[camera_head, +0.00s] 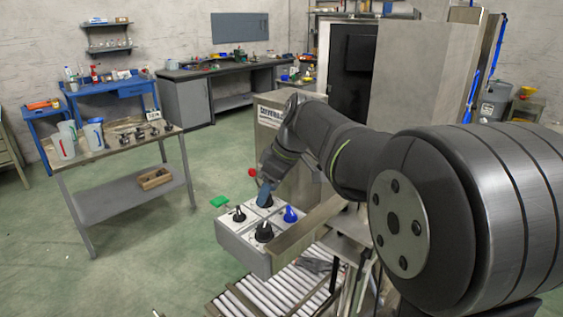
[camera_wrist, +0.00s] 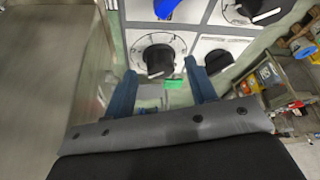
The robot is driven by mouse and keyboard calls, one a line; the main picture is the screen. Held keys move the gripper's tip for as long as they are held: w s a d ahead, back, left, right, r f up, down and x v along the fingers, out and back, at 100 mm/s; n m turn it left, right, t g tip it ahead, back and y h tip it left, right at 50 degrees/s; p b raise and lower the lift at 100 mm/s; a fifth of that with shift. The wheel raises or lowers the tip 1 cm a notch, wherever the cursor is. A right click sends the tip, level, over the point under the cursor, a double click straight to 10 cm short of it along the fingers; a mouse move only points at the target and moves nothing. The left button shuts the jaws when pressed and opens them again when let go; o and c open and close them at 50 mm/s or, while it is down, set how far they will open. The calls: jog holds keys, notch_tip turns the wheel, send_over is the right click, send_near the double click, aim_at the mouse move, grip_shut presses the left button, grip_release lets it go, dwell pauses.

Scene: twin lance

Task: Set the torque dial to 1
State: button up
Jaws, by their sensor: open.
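A light grey control box (camera_head: 240,243) has several dials on its white top. In the head view they are a small black dial (camera_head: 239,214), a large black dial (camera_head: 264,233), a blue dial (camera_head: 290,214) and a black dial (camera_head: 265,201) by my gripper. My gripper (camera_head: 266,190) is open, with blue fingers pointing down at that last dial. In the wrist view, the fingers (camera_wrist: 160,70) are on either side of a black knob (camera_wrist: 158,60) on a round scale; contact cannot be told. I cannot read the labels, so which dial is torque is unclear.
In the wrist view, a blue knob (camera_wrist: 166,8) and another black knob (camera_wrist: 218,60) are close by. A metal panel (camera_wrist: 50,75) fills the left side. A roller conveyor (camera_head: 285,292) lies below the box. A steel table (camera_head: 120,150) stands to the left.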

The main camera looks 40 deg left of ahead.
jog(key=v, duration=1.6)
jog(key=x, duration=1.7)
jog(key=shift+f, duration=0.1)
